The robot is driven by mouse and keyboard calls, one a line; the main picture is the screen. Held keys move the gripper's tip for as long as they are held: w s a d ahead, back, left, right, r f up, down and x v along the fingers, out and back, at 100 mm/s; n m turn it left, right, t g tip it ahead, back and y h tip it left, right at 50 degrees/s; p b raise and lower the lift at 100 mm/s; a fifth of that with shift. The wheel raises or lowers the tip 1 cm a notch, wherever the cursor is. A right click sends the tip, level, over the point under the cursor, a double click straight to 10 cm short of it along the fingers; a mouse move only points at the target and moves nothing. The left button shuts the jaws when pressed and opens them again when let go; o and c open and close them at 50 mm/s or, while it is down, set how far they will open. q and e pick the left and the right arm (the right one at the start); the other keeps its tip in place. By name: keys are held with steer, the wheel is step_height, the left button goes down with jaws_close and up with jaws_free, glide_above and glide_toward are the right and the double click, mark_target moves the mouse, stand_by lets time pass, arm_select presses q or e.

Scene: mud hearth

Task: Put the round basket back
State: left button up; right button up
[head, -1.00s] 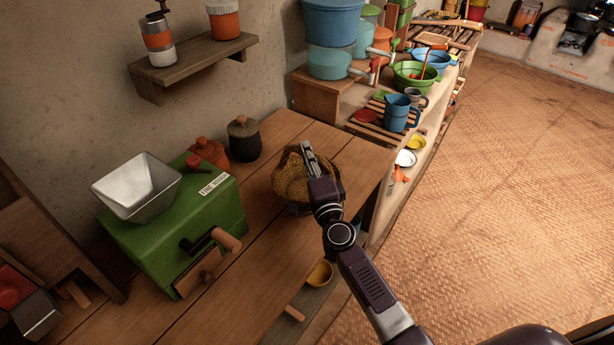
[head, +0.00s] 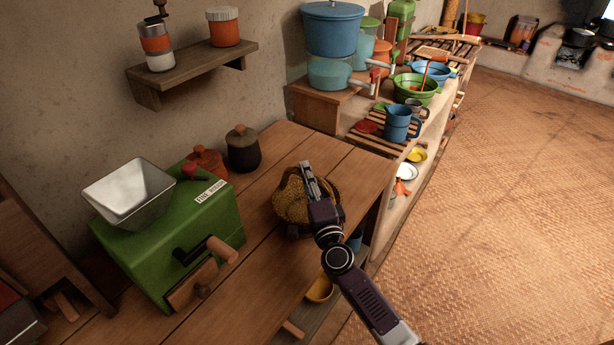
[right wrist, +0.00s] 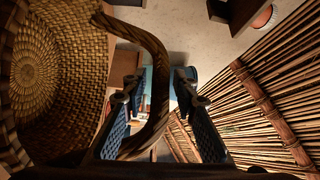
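The round basket (head: 290,200) is woven, tan and brown, and sits at the right end of the wooden table (head: 262,265). My right gripper (head: 308,174) is over it, pointing down to the basket in the head view. In the right wrist view, the basket (right wrist: 45,75) fills the left side, its woven inside facing the camera. Its curved handle (right wrist: 157,85) passes between the fingers of my right gripper (right wrist: 160,85), which stand apart. A gap shows between the handle and the right finger. My left gripper is out of view.
A green grinder (head: 175,240) with a metal hopper stands left on the table. A dark lidded jar (head: 242,150) and a reddish jar (head: 207,163) stand behind it. A shelf with pots and a blue jug (head: 398,123) lies beyond. Table space left of the basket is free.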

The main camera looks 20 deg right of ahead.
steer(key=shift+r, duration=0.15)
steer(key=s, duration=0.8)
steer(key=s+f, duration=0.1)
steer(key=s, duration=0.3)
steer(key=shift+a, duration=0.2)
